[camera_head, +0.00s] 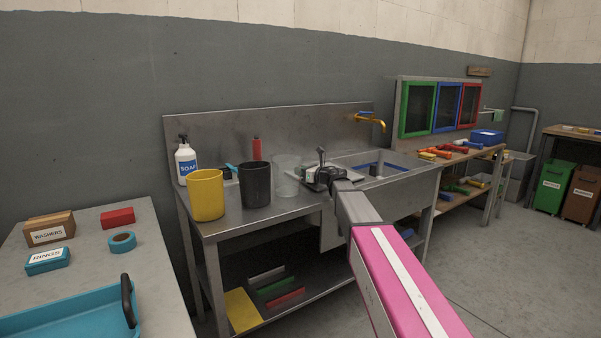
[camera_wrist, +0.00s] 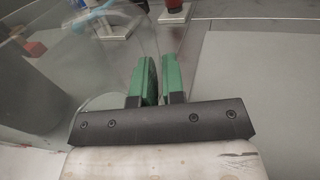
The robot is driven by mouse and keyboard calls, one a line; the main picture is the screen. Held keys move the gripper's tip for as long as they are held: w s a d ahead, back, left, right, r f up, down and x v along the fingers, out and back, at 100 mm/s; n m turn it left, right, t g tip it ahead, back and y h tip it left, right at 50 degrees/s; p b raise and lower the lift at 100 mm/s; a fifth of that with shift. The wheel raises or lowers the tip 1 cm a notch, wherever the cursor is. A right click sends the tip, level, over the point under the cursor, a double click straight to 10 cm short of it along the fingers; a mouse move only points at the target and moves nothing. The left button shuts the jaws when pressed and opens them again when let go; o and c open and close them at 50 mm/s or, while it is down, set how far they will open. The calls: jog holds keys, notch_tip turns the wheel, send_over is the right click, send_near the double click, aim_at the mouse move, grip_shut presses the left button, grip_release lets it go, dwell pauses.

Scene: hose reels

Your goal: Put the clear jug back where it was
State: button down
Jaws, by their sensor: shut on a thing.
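The clear jug (camera_head: 285,177) is upright at the sink counter (camera_head: 235,222), just right of the black jug (camera_head: 256,185). I cannot tell whether its base touches the counter. My gripper (camera_head: 309,174) reaches it from the right. In the wrist view, the green fingers of my gripper (camera_wrist: 158,82) are closed on the clear jug's wall, and the see-through body of the jug (camera_wrist: 65,75) fills the left side. A yellow jug (camera_head: 206,195) stands left of the black one.
A soap bottle (camera_head: 186,163) stands behind the yellow jug, and a red bottle (camera_head: 256,150) behind the black one. The sink basin (camera_head: 385,180) with a brass tap (camera_head: 370,121) lies to the right. A table (camera_head: 165,255) with boxes and a blue tray (camera_head: 75,312) is at left.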

jog(key=c, duration=1.2)
grip_release()
jog(key=v, duration=1.2)
